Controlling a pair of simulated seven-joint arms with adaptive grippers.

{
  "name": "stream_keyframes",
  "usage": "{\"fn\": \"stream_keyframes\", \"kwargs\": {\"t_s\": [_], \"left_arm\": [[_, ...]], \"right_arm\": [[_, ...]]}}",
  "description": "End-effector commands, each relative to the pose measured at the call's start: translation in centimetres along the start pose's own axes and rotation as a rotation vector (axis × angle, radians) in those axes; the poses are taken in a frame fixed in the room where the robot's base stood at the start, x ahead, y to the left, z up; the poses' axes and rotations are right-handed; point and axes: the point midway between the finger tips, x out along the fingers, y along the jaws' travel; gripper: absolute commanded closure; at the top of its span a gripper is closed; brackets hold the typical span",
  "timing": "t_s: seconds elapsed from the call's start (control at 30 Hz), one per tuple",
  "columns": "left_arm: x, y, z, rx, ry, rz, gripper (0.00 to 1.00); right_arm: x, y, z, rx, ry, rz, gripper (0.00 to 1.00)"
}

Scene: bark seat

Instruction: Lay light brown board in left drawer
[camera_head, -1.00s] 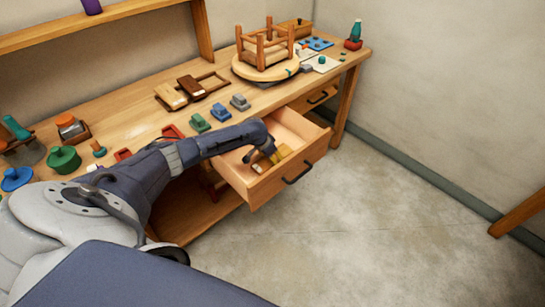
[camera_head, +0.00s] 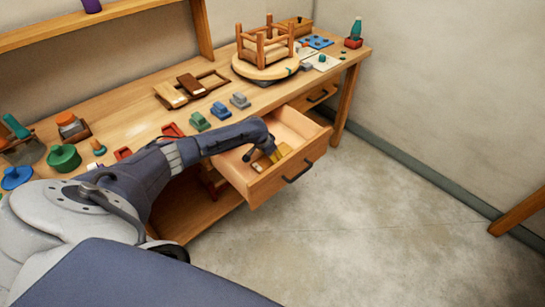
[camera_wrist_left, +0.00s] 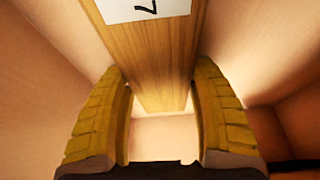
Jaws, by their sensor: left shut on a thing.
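The left drawer (camera_head: 237,174) is pulled open under the workbench. My left gripper (camera_head: 272,155) reaches down inside it, near its front panel. The left wrist view shows both yellow finger pads of my left gripper (camera_wrist_left: 162,120) on either side of a light brown board (camera_wrist_left: 155,60) with a white label bearing a dark mark. The gripper is shut on this board, within the pale drawer walls. In the head view a small part of the board (camera_head: 258,167) shows beside the fingers. Whether it touches the drawer floor is hidden. My right gripper is not in view.
A second drawer (camera_head: 318,97) to the right is shut or nearly so.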

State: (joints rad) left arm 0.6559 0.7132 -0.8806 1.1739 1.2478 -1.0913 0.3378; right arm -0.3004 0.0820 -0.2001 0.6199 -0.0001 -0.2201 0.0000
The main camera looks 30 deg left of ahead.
Motion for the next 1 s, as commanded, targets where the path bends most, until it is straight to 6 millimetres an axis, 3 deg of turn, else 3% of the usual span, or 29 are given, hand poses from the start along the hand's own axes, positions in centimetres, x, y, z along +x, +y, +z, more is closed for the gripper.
{"fn": "stream_keyframes", "kwargs": {"t_s": [0.37, 0.4, 0.6, 0.77, 0.9, 1.0], "left_arm": [[0.53, 0.02, 0.19, -0.001, 0.001, 0.000, 0.76], [0.53, 0.01, 0.20, -0.001, 0.001, 0.000, 0.36], [0.53, 0.00, 0.22, 0.000, 0.000, 0.000, 0.13], [0.54, 0.00, 0.23, 0.000, 0.000, 0.000, 0.12], [0.56, 0.00, 0.28, 0.000, -0.001, 0.000, 0.00], [0.55, 0.00, 0.26, 0.000, -0.001, 0.000, 0.00]], "right_arm": [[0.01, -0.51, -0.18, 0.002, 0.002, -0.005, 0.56], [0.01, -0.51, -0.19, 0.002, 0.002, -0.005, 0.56], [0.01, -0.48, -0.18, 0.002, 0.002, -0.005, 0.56], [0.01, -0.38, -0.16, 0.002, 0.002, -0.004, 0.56], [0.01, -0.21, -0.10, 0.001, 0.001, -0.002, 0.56], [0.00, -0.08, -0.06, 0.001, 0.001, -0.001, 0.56]]}}
